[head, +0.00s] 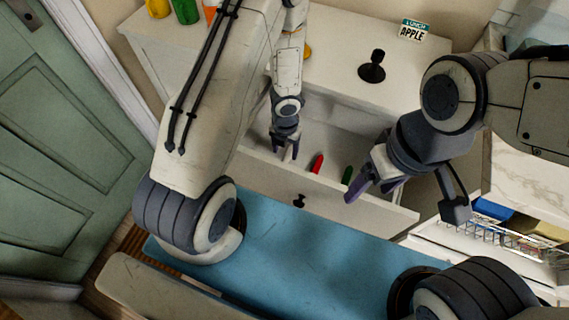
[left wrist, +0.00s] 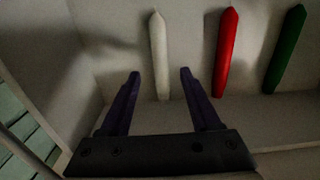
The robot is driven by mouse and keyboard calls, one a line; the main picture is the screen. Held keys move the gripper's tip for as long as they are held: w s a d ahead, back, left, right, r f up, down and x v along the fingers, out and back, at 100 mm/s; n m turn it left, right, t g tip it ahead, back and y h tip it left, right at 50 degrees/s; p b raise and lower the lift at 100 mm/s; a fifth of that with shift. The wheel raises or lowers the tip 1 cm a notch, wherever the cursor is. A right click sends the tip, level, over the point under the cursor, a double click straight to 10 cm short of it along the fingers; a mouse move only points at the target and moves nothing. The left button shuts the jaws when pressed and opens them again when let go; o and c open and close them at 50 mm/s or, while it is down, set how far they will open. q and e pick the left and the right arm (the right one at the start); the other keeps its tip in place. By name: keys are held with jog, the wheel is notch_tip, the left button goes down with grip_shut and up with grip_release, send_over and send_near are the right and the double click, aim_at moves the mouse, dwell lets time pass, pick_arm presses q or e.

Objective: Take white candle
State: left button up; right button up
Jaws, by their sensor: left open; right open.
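The white candle (left wrist: 159,50) lies in the open drawer (head: 345,203), left of a red candle (left wrist: 226,55) and a green candle (left wrist: 285,50). My left gripper (head: 286,155) is open over the drawer. In the left wrist view its two fingers point at the white candle, one to each side in the picture; whether they are level with it I cannot tell. I cannot make out the white candle in the head view. My right gripper (head: 372,187) is open and empty, near the drawer's right part.
The white cabinet top (head: 330,72) carries a black stand (head: 372,67) and a lunch sign (head: 412,30). A green door (head: 60,130) is at the left. A wire basket (head: 510,240) is at the right.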

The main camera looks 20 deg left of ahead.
aim_at(285, 160)
pick_arm(q)
notch_tip(285, 160, down, 5)
jog(key=b, duration=0.5)
jog(key=shift+s, duration=0.1)
jog(key=shift+r, duration=0.1)
grip_shut()
